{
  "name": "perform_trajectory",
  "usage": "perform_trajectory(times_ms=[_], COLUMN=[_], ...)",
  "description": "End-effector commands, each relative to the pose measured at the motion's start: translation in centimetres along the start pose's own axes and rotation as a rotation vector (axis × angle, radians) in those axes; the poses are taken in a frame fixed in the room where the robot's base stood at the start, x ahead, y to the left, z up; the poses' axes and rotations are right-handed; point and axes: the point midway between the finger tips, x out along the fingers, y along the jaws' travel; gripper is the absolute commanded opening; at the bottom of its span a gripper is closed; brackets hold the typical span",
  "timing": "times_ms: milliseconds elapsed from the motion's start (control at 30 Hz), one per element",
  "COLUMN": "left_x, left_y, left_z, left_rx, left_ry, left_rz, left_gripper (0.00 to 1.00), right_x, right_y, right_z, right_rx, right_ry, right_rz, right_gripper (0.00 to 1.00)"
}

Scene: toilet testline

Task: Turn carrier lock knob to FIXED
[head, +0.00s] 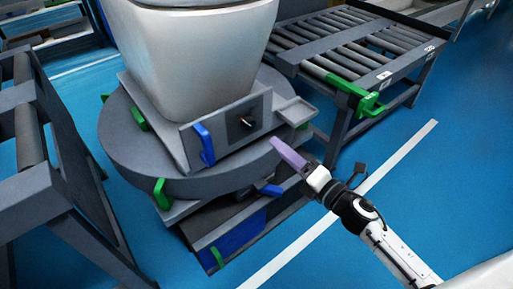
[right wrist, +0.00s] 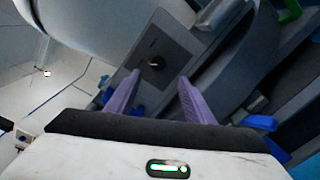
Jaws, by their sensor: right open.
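The carrier lock knob (head: 247,121) is a small black knob on a dark square plate on the front of the grey carrier (head: 222,140). In the right wrist view the knob (right wrist: 156,63) lies beyond and between the two purple fingers. My right gripper (head: 276,146) is just to the right of and below the knob in the head view. In the right wrist view my right gripper (right wrist: 158,86) is open and empty, with its fingers apart from the knob. The lettering around the knob is too small to read. My left gripper is not in view.
A white toilet (head: 195,50) stands on the carrier, above a round grey turntable (head: 125,150). A blue handle (head: 204,144) sits left of the knob, and a small grey tray (head: 296,110) juts out at right. A roller conveyor (head: 350,55) stands behind. Blue floor is free at front right.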

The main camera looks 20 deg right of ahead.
Motion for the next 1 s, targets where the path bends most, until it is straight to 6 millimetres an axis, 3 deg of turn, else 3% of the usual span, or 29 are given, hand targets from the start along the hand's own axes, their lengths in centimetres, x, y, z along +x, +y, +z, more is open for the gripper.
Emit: perform_trajectory(times_ms=[100,200,367,700,1000], left_x=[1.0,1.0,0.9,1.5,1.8], left_y=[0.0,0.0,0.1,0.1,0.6], left_z=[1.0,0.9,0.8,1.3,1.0], left_rx=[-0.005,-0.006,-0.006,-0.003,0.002], left_ry=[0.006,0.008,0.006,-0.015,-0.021], left_rz=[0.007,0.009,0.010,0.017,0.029], left_gripper=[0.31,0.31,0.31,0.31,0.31], right_x=[1.3,1.9,3.9,10.0,11.9], right_y=[-0.7,-0.5,-0.1,0.2,0.2], right_z=[0.1,0.3,0.3,-0.1,-0.3], right_rx=[-0.220,-0.296,-0.308,-0.302,-0.301], right_ry=[0.035,0.047,0.048,0.046,0.048], right_rz=[0.050,0.064,0.067,0.066,0.063], right_gripper=[0.48,0.48,0.48,0.48,0.48])
